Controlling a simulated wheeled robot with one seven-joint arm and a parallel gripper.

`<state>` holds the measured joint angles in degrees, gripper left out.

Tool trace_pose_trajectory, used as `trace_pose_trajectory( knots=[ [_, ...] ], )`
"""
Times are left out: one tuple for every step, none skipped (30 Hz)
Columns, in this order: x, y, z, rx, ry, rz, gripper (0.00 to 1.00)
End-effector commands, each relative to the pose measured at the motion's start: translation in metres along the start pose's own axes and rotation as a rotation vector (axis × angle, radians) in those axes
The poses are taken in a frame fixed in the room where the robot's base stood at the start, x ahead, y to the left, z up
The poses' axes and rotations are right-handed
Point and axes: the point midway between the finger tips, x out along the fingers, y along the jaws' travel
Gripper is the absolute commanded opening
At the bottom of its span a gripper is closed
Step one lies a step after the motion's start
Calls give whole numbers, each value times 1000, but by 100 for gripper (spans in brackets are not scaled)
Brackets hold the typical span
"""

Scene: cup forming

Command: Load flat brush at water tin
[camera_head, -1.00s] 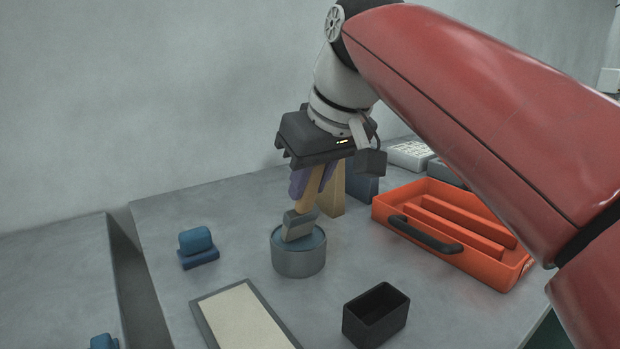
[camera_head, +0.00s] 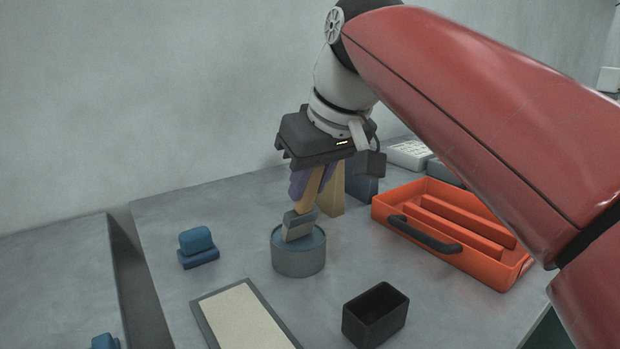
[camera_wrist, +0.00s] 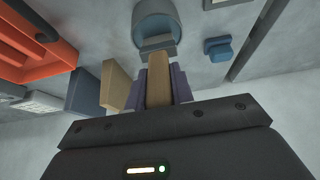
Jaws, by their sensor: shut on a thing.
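My gripper (camera_head: 313,182) is shut on the wooden handle of the flat brush (camera_head: 307,198), which hangs head down and slightly tilted. The brush's grey metal head (camera_head: 298,225) is over the round grey water tin (camera_head: 299,262), with its lower end within the rim, at the blue water surface. Whether the bristles are under the water I cannot tell. In the wrist view the brush handle (camera_wrist: 159,82) sits between the purple fingers of my gripper (camera_wrist: 159,88), and the tin (camera_wrist: 157,22) is beyond the brush head.
An orange tray (camera_head: 480,262) with a dark handle stands right. A black open box (camera_head: 375,316) and a framed pale board (camera_head: 242,318) are in front. A blue block on a base (camera_head: 197,246) is left. Tan (camera_head: 333,192) and dark blue (camera_head: 361,184) blocks stand behind the tin.

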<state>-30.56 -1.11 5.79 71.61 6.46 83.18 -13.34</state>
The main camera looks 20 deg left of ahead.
Motion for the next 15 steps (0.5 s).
trace_pose_trajectory(
  knots=[
    [-1,0,-1,1,-10,-2,1],
    [-4,0,-2,1,-9,-2,1],
    [-8,0,-4,1,-9,-2,1],
    [-10,0,-5,1,-8,-1,1],
    [-13,0,-6,1,-7,-1,1],
    [-16,0,-8,1,-6,-1,1],
    [-18,0,-9,0,-6,-1,1],
    [-21,0,-10,0,-5,-1,1],
    [-24,0,-12,0,-5,-1,1],
    [-23,0,-12,0,-4,-1,1],
    [-24,0,-13,0,-2,-1,1],
    [-27,0,-15,-1,-2,-1,1],
    [-29,0,-16,-1,-2,-1,1],
    [-31,0,-17,-1,-2,-1,1],
    [-34,0,-18,-1,-1,-1,1]
  ],
)
